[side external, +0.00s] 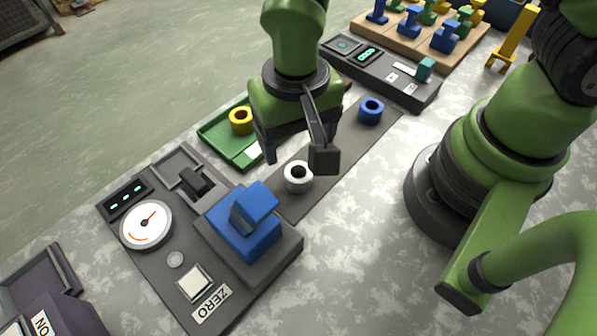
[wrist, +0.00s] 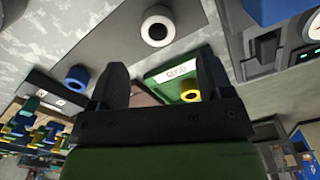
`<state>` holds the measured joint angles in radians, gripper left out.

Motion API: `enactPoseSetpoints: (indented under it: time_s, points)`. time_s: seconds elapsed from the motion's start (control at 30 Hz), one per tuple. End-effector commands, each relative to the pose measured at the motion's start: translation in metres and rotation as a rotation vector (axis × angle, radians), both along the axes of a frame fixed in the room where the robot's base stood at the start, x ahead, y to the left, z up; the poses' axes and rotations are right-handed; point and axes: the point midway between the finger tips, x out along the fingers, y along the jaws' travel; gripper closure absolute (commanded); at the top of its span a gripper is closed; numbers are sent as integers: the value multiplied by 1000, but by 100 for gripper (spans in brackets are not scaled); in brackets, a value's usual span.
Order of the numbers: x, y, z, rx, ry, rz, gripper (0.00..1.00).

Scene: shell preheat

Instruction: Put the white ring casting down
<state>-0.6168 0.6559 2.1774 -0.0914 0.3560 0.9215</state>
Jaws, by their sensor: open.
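The white ring casting (side external: 298,177) sits on a dark grey mat (side external: 352,148), its hole facing up. In the wrist view the white ring casting (wrist: 158,27) shows near the top, beyond the fingertips and not between them. My gripper (side external: 297,157) is open and empty, just above and beside the ring. In the wrist view the two fingers of my gripper (wrist: 160,75) are spread apart with nothing between them. The fingers appear clear of the ring, though the exact gap is hard to judge.
A blue ring (side external: 371,110) stands on the same mat. A yellow ring (side external: 241,120) is in a green tray (side external: 213,137). A dial panel (side external: 150,262) with a blue block (side external: 243,228) is at the left front. A wooden board (side external: 405,44) with several coloured pieces is at the back.

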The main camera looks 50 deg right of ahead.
Motion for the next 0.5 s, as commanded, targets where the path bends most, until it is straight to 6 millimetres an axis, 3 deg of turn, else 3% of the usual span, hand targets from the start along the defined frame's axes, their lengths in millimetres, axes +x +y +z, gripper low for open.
enactPoseSetpoints:
  time_s: [0.1, 0.37, 0.5]
  points:
    - [-1, -1, -18, -3, 6, -1, 27]
    - [-1, -1, -37, -1, 3, -1, 27]
    - [-3, -2, -56, -3, 6, -1, 27]
